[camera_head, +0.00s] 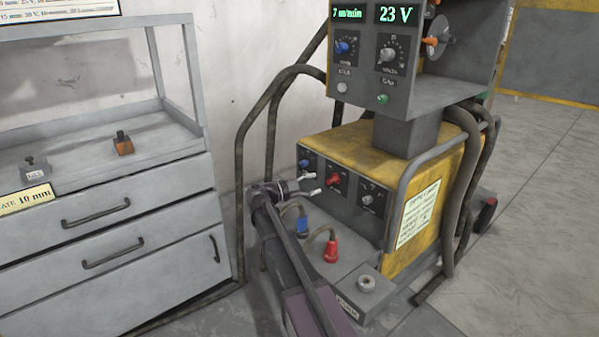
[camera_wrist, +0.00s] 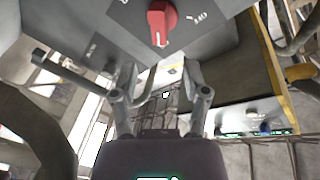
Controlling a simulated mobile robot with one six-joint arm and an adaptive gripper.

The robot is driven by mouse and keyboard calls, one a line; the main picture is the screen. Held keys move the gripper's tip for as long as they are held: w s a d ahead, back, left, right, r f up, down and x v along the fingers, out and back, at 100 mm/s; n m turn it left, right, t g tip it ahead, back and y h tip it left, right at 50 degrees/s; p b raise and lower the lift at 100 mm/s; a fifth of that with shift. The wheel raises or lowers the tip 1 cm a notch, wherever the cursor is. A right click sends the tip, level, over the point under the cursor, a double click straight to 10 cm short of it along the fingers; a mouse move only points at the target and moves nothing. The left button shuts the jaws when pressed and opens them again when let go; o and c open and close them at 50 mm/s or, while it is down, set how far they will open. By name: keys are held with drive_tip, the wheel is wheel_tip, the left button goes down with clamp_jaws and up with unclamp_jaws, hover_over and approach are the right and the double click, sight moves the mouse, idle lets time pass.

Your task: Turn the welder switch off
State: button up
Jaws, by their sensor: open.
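The welder (camera_head: 375,137) is a yellow and dark grey machine with a sloped front panel. A red rotary switch (camera_head: 333,180) sits in the middle of that panel, between a blue knob (camera_head: 304,164) and a grey knob (camera_head: 367,199). My gripper (camera_head: 312,184) is in front of the panel, just left of the red switch, with its fingers apart and empty. In the wrist view the red switch (camera_wrist: 160,22) shows at the top with a white pointer line, beyond my open fingers (camera_wrist: 160,78). The fingers appear apart from the switch.
A control box (camera_head: 385,55) reading 23 V stands above the welder. Blue (camera_head: 302,224) and red (camera_head: 331,251) cable plugs sit below the panel, close to my arm. A grey drawer cabinet (camera_head: 110,235) stands at left. Thick hoses (camera_head: 240,165) run behind my gripper.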

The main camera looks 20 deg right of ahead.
drive_tip(key=a, duration=0.7)
drive_tip(key=s+a+r+n+y+p, duration=0.2)
drive_tip(key=s+r+n+y+p, duration=0.4)
drive_tip(key=p, duration=1.1)
drive_tip(key=s+a+r+n+g+y+p, duration=0.1)
drive_tip(key=s+a+r+n+y+p, duration=0.1)
drive_tip(key=s+r+n+y+p, duration=0.5)
drive_tip(key=shift+s+r+n+p, duration=1.95)
drive_tip(key=shift+s+n+p, duration=1.25)
drive_tip(key=shift+p, duration=1.8)
drive_tip(key=shift+w+f, duration=0.15)
drive_tip(key=shift+w, duration=0.05)
